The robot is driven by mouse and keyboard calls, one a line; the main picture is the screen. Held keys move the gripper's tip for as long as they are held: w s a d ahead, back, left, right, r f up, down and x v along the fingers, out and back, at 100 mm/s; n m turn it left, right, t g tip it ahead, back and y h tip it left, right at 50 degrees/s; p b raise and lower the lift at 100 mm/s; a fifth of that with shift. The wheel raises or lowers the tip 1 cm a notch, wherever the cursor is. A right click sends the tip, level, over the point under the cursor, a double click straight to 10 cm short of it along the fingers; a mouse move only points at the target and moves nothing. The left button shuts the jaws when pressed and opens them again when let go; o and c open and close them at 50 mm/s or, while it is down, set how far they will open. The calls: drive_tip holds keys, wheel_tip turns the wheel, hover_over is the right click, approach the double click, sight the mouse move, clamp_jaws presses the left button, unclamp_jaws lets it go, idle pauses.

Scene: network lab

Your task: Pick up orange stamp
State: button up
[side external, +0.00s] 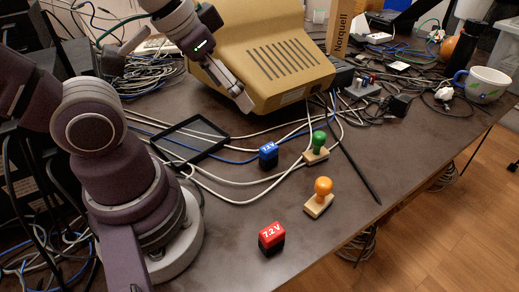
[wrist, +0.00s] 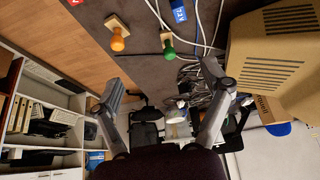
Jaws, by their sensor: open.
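The orange stamp (side external: 320,197) stands upright on the brown table, with a round orange knob on a pale wooden base. It also shows in the wrist view (wrist: 118,38), at the upper left. My gripper (side external: 243,104) is above the table by the front of the beige monitor, apart from the stamp and up and left of it in the side view. In the wrist view my gripper (wrist: 165,85) has its two fingers spread wide with nothing held between them.
A green stamp (side external: 317,147) and a blue 7.2V block (side external: 268,155) stand behind the orange stamp, near white cables. A red 7.2V block (side external: 271,238) is at front left. The beige monitor (side external: 300,35) is a large obstacle. A black pen (side external: 357,165) lies right.

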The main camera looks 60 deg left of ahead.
drive_tip(key=shift+o, duration=0.9)
drive_tip(key=m+g, duration=0.6)
drive_tip(key=m, duration=0.8)
hover_over(319, 200)
drive_tip(key=w+a, duration=0.1)
wheel_tip(319, 200, down, 11)
drive_tip(key=shift+w+r, duration=0.1)
drive_tip(key=shift+w, duration=0.05)
drive_tip(key=f, duration=0.9)
drive_tip(key=shift+s+d+f, duration=0.3)
drive_tip(key=shift+s+f, duration=0.05)
drive_tip(key=shift+f, duration=0.05)
drive_tip(key=shift+c, duration=0.3)
